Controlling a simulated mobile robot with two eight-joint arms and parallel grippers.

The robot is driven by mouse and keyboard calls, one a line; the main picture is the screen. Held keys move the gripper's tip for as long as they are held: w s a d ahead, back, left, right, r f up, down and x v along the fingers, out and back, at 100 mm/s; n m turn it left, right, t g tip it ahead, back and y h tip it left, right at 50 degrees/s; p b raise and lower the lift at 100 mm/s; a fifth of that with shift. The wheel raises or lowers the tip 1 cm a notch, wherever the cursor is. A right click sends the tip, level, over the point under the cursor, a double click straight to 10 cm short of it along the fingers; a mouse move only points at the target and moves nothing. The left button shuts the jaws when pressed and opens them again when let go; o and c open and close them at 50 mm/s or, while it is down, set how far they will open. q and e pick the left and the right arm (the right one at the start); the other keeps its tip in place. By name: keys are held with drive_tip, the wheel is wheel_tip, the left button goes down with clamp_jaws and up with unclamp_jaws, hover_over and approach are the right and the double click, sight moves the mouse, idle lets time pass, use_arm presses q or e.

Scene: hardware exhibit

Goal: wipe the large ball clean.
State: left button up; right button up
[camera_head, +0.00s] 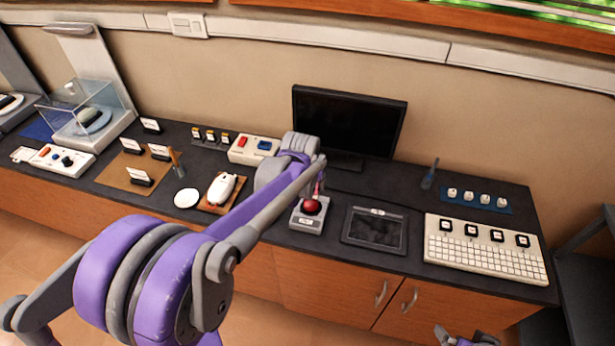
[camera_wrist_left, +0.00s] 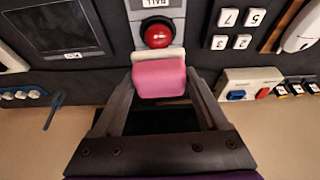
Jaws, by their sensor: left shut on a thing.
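The large ball (camera_head: 312,206) is red and sits in a grey trackball unit (camera_head: 308,222) on the dark counter. In the left wrist view the ball (camera_wrist_left: 157,33) shows just beyond my left gripper (camera_wrist_left: 160,82). That gripper is shut on a pink block with a pale front edge (camera_wrist_left: 158,78). The block's edge appears very close to the ball; I cannot tell whether they touch. In the head view my left gripper (camera_head: 318,182) is just behind the ball, mostly hidden by its arm. My right gripper (camera_head: 465,339) is partly visible at the bottom edge, away from the ball.
A dark tablet (camera_head: 375,229) lies right of the trackball unit, and a cream keyboard (camera_head: 485,255) stands farther right. A black monitor (camera_head: 347,120) stands behind. A white mouse (camera_head: 222,188) is to the left. Numbered white keys (camera_wrist_left: 230,28) lie near the unit.

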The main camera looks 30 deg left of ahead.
use_arm(q)
drive_tip(key=shift+r+p, duration=0.35)
drive_tip(key=shift+r, duration=0.8)
drive_tip(key=shift+f, duration=0.1)
